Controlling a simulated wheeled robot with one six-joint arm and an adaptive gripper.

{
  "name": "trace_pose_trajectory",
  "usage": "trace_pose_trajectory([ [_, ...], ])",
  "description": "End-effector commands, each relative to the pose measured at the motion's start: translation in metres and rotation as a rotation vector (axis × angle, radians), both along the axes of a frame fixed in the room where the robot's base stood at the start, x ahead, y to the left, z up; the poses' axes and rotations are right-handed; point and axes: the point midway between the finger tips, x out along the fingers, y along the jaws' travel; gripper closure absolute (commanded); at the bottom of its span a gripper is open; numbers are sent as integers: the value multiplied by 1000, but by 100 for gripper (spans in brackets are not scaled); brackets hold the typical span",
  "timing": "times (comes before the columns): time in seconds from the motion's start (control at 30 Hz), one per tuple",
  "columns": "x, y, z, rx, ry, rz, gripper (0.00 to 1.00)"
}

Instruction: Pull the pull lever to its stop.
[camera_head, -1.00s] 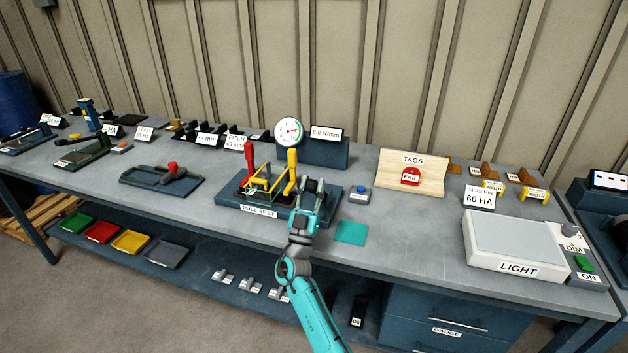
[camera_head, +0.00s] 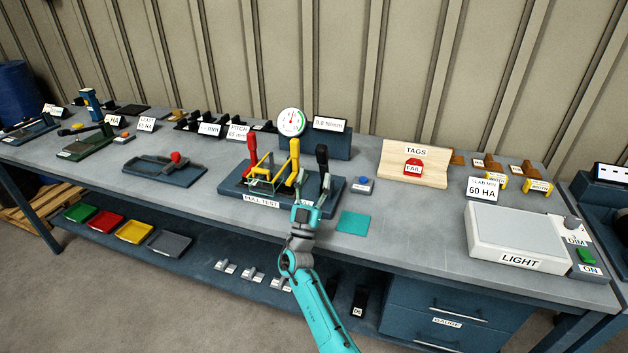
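The pull test fixture (camera_head: 232,190) stands on the bench with a red-handled lever (camera_head: 251,150), a yellow post or lever (camera_head: 295,162) and a black-handled lever (camera_head: 322,158). The black handle stands roughly upright at the right side of the fixture. I cannot tell from a label which one is the pull lever. My gripper (camera_head: 313,184) is in front of and just below the black handle, with its fingers spread and nothing visibly held. Whether a finger touches the lever's lower part is hidden.
A round gauge (camera_head: 291,122) and a display block (camera_head: 330,143) stand behind the fixture. A blue button box (camera_head: 361,185), a teal pad (camera_head: 353,222) and the wooden tags stand (camera_head: 430,175) are to the right. The bench front between the pad and the light box (camera_head: 515,225) is clear.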

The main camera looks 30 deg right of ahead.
Motion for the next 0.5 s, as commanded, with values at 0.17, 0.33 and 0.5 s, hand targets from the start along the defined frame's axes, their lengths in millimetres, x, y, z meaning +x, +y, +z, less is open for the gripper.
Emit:
trace_pose_trajectory([
  [0.17, -1, 2, -2, 0, 0, 0, 42],
  [0.33, -11, 16, -11, 0, 2, 3, 42],
  [0.5, -33, 44, -10, 1, 1, 4, 42],
])
